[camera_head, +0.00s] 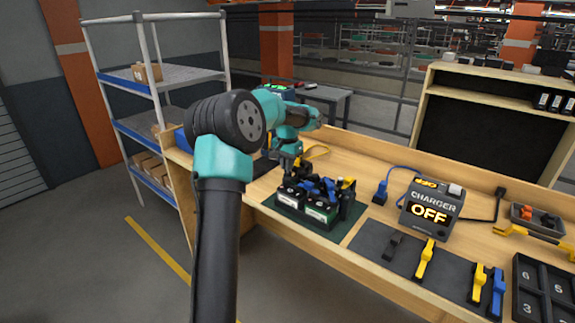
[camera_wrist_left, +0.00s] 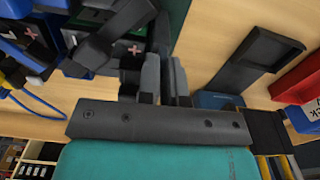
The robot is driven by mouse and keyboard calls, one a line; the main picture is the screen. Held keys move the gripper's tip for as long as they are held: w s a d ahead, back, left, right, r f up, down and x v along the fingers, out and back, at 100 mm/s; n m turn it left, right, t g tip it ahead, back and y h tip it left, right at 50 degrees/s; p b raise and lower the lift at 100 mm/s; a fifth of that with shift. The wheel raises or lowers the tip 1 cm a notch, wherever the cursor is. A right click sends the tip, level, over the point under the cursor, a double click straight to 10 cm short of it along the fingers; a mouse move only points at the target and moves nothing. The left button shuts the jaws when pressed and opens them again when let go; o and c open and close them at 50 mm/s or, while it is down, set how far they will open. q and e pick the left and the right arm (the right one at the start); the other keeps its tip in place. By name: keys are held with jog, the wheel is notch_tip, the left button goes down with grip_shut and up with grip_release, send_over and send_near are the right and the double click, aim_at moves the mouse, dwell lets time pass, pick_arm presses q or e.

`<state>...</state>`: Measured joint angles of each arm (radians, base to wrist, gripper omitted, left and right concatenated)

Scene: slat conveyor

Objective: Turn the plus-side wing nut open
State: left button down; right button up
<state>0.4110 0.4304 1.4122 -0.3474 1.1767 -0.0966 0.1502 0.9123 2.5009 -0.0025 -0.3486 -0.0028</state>
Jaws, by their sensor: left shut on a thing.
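My left gripper (camera_head: 290,174) reaches down at the rear left of the battery set (camera_head: 318,213). In the left wrist view its two dark fingers (camera_wrist_left: 164,66) are close together and shut on a small part beside a black block with a pink plus mark (camera_wrist_left: 136,48). That part is almost fully hidden by the fingers; its place fits the plus-side wing nut, whose wings I cannot make out. Another plus mark (camera_wrist_left: 31,31) shows farther left. My right gripper is not in view.
The battery set stands on a green mat (camera_head: 342,230) on the wooden bench. A charger reading OFF (camera_head: 430,210) stands to the right, with yellow clamps (camera_head: 425,260) on a dark mat in front. In the left wrist view a dark tray (camera_wrist_left: 258,58) and a red bin (camera_wrist_left: 300,82) lie right of the fingers.

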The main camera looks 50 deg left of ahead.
pick_arm(q)
jog(key=n, duration=0.4)
jog(key=shift+n, duration=0.4)
jog(key=n, duration=0.4)
jog(key=shift+n, duration=0.3)
jog(key=n, duration=0.4)
jog(key=shift+n, duration=2.1)
jog(key=c, duration=1.3)
grip_release()
jog(key=shift+o, duration=0.2)
jog(key=shift+r, duration=0.1)
